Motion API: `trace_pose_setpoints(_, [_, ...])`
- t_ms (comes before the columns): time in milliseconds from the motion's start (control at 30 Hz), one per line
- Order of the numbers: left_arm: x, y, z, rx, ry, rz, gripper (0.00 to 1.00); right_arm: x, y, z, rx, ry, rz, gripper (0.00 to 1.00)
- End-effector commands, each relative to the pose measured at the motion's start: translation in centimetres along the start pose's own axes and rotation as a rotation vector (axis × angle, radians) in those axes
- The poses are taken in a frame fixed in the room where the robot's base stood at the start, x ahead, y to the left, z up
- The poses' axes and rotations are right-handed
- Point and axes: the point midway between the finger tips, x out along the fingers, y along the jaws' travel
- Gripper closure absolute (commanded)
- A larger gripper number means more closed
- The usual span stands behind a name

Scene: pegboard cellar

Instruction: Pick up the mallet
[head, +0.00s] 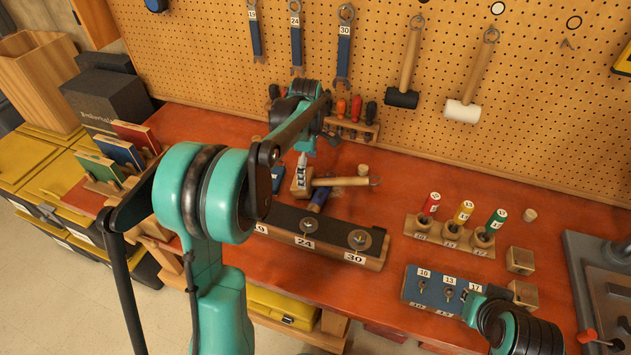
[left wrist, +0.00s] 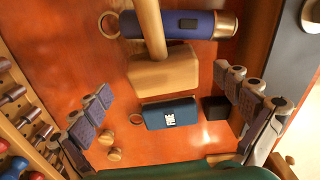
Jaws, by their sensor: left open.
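A wooden mallet (head: 342,182) lies on the red-orange bench, its pale block head at the left and its handle pointing right in the head view. In the left wrist view the mallet head (left wrist: 163,72) is near the centre, with the handle running up out of the picture. My left gripper (head: 302,150) is above the head end of the mallet, partly hidden by my arm. In the left wrist view my left gripper (left wrist: 168,90) is open, its fingers wide apart on either side of the view with nothing held. My right gripper does not show.
A blue flashlight (left wrist: 185,23) lies beside the mallet under its handle. A blue tagged item (left wrist: 170,115) and a black block (left wrist: 216,107) lie close to the head. Two mallets hang on the pegboard (head: 560,110).

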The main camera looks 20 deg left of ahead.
Motion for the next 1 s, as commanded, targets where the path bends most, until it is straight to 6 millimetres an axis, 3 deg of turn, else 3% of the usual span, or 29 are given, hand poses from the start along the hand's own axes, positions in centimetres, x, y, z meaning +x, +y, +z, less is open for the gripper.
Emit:
trace_pose_setpoints(400, [5.5, -0.2, 0.1, 0.003, 0.000, 0.001, 0.00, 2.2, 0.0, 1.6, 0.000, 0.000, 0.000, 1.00])
trace_pose_setpoints(667, [5.7, -0.2, 0.1, 0.003, 0.001, 0.001, 0.00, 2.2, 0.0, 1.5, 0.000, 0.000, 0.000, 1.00])
trace_pose_setpoints(900, [5.7, -0.2, 0.1, 0.004, 0.000, 0.001, 0.62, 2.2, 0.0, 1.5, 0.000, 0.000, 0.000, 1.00])
trace_pose_setpoints(1000, [5.7, -0.2, 0.1, 0.004, 0.000, 0.001, 0.69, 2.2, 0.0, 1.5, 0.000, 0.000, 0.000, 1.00])
